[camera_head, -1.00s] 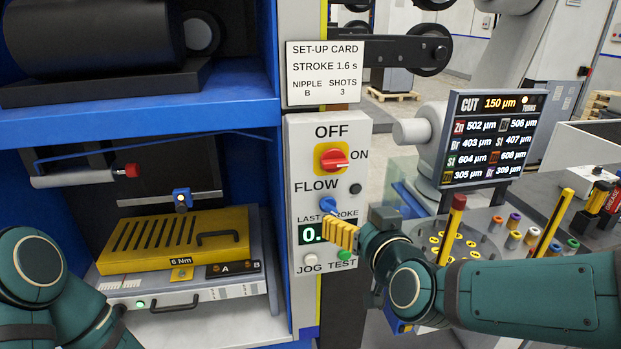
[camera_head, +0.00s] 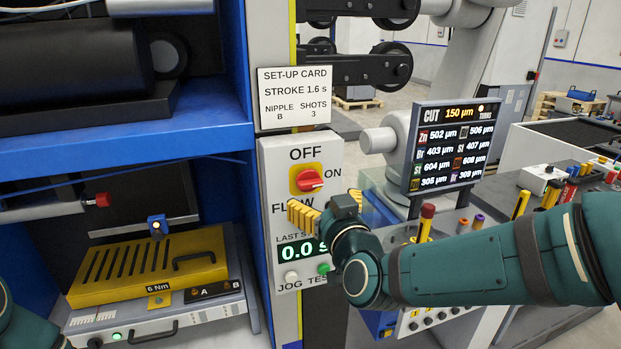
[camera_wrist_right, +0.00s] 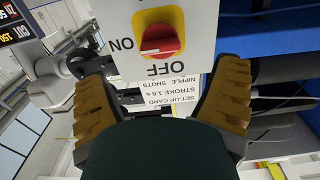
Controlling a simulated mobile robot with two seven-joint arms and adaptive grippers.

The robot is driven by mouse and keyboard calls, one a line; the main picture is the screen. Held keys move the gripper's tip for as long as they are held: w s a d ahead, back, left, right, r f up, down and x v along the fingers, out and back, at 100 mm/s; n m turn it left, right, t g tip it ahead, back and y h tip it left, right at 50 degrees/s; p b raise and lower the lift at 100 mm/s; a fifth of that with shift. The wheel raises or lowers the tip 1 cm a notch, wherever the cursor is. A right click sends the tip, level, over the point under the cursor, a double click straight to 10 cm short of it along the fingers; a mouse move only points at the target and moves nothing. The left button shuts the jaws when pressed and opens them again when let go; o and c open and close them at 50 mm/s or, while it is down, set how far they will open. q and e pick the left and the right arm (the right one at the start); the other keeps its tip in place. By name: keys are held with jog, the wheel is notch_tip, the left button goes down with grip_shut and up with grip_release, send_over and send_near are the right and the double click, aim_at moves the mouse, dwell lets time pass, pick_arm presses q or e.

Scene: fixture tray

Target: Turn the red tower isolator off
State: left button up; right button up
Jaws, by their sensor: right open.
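The red isolator knob (camera_head: 309,181) sits on a yellow plate on the white control panel (camera_head: 275,160), with OFF above it and ON to its right. Its handle appears to point right, towards ON. My right gripper (camera_head: 302,217) is open and empty, with its yellow fingers just below the knob, over the FLOW label. In the right wrist view the knob (camera_wrist_right: 159,40) shows between the two spread fingers (camera_wrist_right: 163,70), beyond their tips, and no contact shows. Of my left arm only a part shows at the lower left edge; its gripper is out of view.
The set-up card (camera_head: 294,98) is above the panel. The display (camera_head: 301,250) and the green TEST button (camera_head: 323,268) are below the gripper. A measurement screen (camera_head: 450,145) stands to the right. A yellow fixture (camera_head: 150,265) lies on the tray in the blue bay at left.

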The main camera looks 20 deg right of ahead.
aim_at(312, 186)
jog(key=w+p, duration=0.1)
jog(key=w, duration=0.6)
jog(key=shift+w+a, duration=0.15)
jog(key=c, duration=1.2)
